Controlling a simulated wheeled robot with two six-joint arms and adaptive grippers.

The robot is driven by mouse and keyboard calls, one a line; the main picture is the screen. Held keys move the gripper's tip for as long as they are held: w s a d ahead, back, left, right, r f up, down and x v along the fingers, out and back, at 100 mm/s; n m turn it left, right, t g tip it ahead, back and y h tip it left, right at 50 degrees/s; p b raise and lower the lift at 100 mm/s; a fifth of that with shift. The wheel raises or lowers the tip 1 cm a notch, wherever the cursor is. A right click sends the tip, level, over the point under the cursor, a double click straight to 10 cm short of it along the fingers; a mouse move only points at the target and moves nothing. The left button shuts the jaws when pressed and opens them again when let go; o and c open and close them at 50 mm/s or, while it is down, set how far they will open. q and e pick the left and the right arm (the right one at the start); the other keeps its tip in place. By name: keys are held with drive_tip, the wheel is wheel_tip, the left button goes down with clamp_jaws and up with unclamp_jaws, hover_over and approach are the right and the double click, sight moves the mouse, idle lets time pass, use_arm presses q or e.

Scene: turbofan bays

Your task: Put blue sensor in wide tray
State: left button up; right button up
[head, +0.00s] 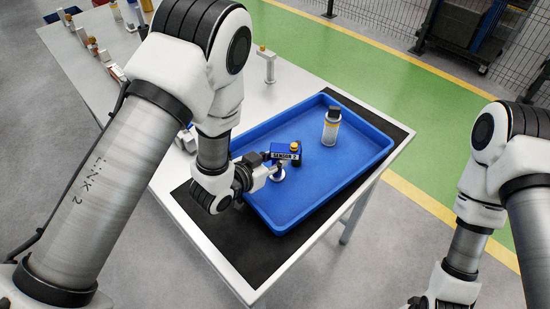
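The blue sensor (289,158), with a yellow cap and a black label reading SENSOR 2, is over the wide blue tray (366,170), inside its rim. A pale ring-shaped part (279,175) shows just below it. My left gripper (264,168) reaches over the tray's left rim, and its tips meet the sensor's left end. The tips are small and partly hidden by my wrist, so I cannot tell whether they grip it. I cannot tell whether the sensor rests on the tray floor. My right arm is at the lower right, its gripper out of frame.
The tray sits on a black mat (254,258) on a pale table. A grey T-shaped stand (268,66) is behind it. Small parts line the table's far left. The tray's near right floor is clear.

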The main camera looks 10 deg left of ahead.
sight(273, 161)
use_arm(q)
drive_tip(key=o, duration=0.3)
drive_tip(key=shift+o, duration=0.2)
drive_tip(key=shift+r, duration=0.25)
drive_tip(key=v, duration=0.1)
drive_tip(key=b+v, duration=0.1)
drive_tip(key=v, duration=0.2)
drive_tip(key=shift+s+a+f, duration=0.1)
drive_tip(key=shift+s+a, duration=0.2)
drive_tip(key=shift+s, duration=0.1)
drive_tip(key=p+v, duration=0.6)
drive_tip(key=v, duration=0.1)
drive_tip(key=shift+r+p, duration=0.25)
drive_tip(key=shift+p, duration=0.05)
